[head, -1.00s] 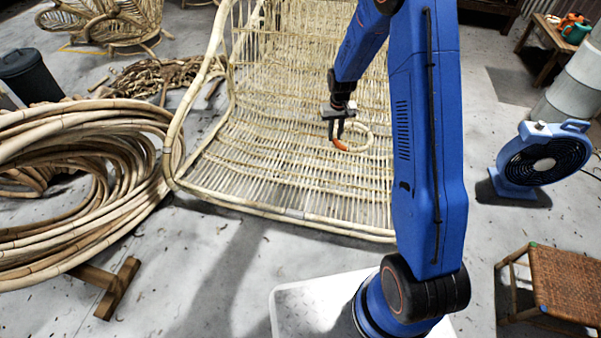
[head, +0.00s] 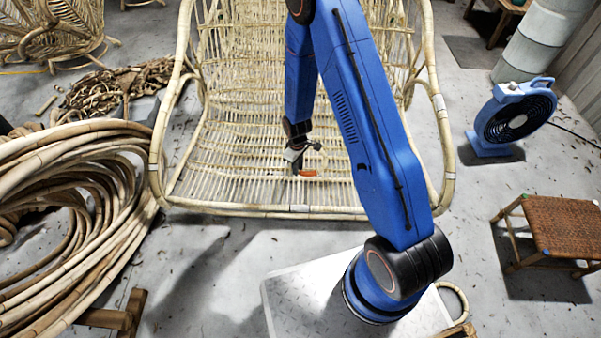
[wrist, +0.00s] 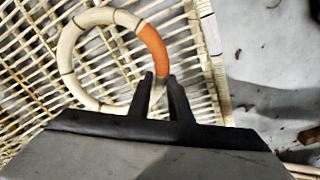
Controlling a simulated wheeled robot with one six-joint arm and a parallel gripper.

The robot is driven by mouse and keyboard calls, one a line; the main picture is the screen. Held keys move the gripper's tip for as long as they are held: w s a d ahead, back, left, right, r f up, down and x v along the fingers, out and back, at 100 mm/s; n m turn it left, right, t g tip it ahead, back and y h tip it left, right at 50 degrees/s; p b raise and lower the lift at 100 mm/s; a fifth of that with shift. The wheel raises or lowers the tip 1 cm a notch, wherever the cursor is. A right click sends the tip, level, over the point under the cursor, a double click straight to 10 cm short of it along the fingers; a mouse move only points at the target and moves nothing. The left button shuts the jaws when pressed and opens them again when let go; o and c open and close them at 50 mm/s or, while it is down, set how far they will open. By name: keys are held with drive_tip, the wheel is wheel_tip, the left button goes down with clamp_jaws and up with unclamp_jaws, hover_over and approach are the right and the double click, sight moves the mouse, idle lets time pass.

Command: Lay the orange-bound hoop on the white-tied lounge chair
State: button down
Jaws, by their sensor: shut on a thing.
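The hoop (wrist: 72,60) is a pale rattan ring with an orange binding on one side. My gripper (wrist: 162,82) is shut on the hoop at the end of the orange part, seen in the wrist view. In the head view my gripper (head: 297,168) is over the front part of the lounge chair's seat, with the orange binding (head: 308,173) at its tips. The lounge chair (head: 235,188) is a large open rattan frame with a pale band at the middle of its front rail. I cannot tell whether the hoop touches the seat.
Big rattan coils (head: 60,215) lie at the left on a wooden stand. A blue fan (head: 512,118) and a woven stool (head: 562,228) stand at the right. Another hoop (head: 456,297) lies by my base. Grey floor is open between chair and fan.

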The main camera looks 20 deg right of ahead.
sight(298, 185)
drive_tip(key=shift+f, duration=4.85)
drive_tip(key=c, duration=1.6)
unclamp_jaws()
drive_tip(key=shift+f, duration=0.1)
